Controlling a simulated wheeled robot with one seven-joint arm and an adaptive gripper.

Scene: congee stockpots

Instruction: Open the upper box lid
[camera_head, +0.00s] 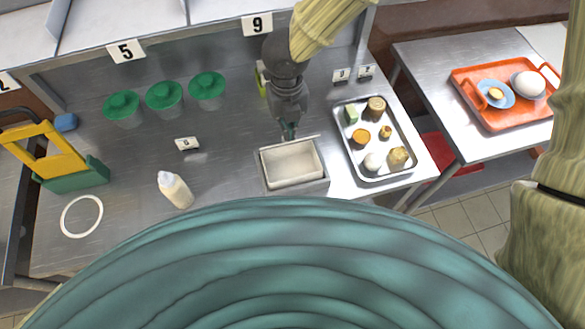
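A small rectangular box (292,168) with a pale top and metal edges sits at the front middle of the steel counter. I cannot tell whether the pale face is its lid or its inside; a thin edge runs along its back. My dark grey gripper (289,133) points down at the back edge of the box, close to that edge. Whether it touches the edge is not clear. Its fingers are small and dark, and I cannot see a gap between them.
A metal tray (344,166) of food pieces lies right of the box. Left are a white bottle (175,190), three green-lidded containers (165,97), a white ring (82,217) and a yellow-green caddy (73,172). An orange tray (520,118) stands on the right table.

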